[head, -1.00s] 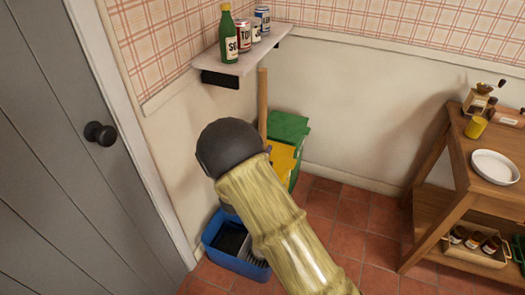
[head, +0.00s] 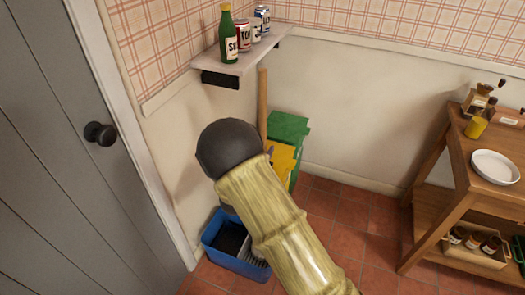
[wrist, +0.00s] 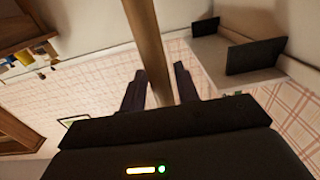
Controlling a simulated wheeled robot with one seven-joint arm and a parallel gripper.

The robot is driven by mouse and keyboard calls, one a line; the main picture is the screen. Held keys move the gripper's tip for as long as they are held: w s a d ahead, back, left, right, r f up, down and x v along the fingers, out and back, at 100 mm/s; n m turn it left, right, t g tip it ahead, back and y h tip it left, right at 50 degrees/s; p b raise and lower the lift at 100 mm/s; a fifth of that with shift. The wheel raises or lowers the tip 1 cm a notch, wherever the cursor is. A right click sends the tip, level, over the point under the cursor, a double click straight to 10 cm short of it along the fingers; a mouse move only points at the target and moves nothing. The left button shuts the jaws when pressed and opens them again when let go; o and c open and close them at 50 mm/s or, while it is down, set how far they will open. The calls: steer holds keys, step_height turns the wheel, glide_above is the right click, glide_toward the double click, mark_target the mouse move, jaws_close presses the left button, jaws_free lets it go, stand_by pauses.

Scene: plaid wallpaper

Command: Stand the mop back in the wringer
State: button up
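The mop's wooden handle (head: 262,105) stands nearly upright near the corner in the head view. Its lower part and the mop head are hidden behind my arm. The blue wringer bucket (head: 228,262) is on the floor by the door frame, partly covered by my arm, with a grey slatted part showing. In the wrist view the handle (wrist: 148,45) runs down between the two dark fingers of my gripper (wrist: 160,88). The fingers are parted, with a narrow gap seen beside the handle, so it does not look clamped. The head view hides my gripper.
A wall shelf (head: 243,61) with a green bottle (head: 229,38) and several cans is close above the handle; it also shows in the wrist view (wrist: 225,65). Green and yellow bins (head: 290,128) stand behind my arm. A wooden table (head: 465,160) is at right, with clear tile floor between.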

steer(key=shift+o, duration=1.1)
steer(key=shift+s, duration=0.15)
steer(key=v, duration=1.7)
